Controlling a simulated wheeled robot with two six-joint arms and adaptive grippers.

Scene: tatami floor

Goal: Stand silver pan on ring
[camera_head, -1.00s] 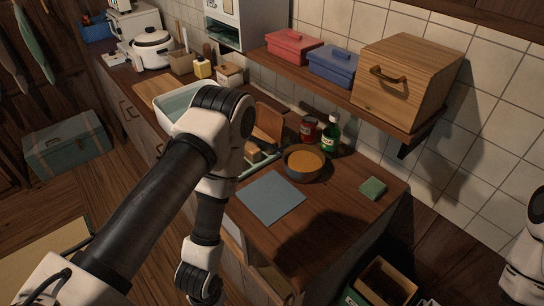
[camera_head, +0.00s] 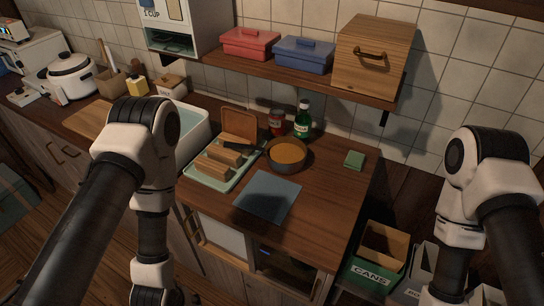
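A round grey pan or bowl (camera_head: 287,167) with an orange-brown inside stands on the wooden counter, behind a flat blue-grey square (camera_head: 268,196). I cannot tell whether it is the silver pan. No ring can be made out on the counter. My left arm reaches down in front of the counter's left part, and my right arm hangs at the right edge. Both grippers are below the picture, so their state is hidden.
A tray (camera_head: 196,178) with brown blocks and a white basin (camera_head: 195,120) lie left of the pan. Bins (camera_head: 378,262) stand right of the counter. A shelf (camera_head: 300,78) overhangs.

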